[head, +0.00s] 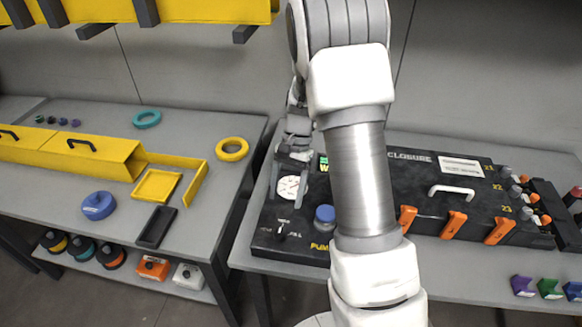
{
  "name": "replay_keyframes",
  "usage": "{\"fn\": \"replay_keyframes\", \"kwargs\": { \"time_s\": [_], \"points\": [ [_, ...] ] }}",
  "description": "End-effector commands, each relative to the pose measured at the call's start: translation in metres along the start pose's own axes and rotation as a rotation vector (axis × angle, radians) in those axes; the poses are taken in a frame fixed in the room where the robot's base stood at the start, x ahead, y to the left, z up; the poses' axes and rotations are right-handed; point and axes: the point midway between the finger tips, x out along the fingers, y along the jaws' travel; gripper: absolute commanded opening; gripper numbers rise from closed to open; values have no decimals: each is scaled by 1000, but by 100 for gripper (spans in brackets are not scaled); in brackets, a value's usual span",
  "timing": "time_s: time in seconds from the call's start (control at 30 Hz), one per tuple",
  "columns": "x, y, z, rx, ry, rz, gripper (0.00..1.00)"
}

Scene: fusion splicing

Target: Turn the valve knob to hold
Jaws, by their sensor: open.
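The valve knob (280,230) is a small dark knob with a light mark. It sits on the left part of the black panel (262,246), next to white lettering that seems to read FILL. Its exact pointing is too small to tell. My gripper (290,181) is open and points down above the panel, over or in front of the round white gauge (290,189). In the picture it is above the knob and apart from it. Nothing shows between its fingers. My arm hides the middle of the panel.
A blue-topped pump button (325,214) stands right of the knob. The black closure (430,205) has orange latches and a white handle (451,190). A yellow shelf (190,10) hangs above.

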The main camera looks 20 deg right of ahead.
Motion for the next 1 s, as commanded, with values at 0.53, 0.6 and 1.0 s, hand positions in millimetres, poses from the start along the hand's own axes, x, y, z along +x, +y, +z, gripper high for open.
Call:
{"fn": "replay_keyframes", "kwargs": {
  "time_s": [0.53, 0.6, 1.0],
  "points": [
    [-71, 0, 0, 0, 0, 1, 71],
    [-72, 1, 0, 0, -1, 1, 71],
    [-72, 0, 1, -3, 3, -1, 71]
  ]
}}
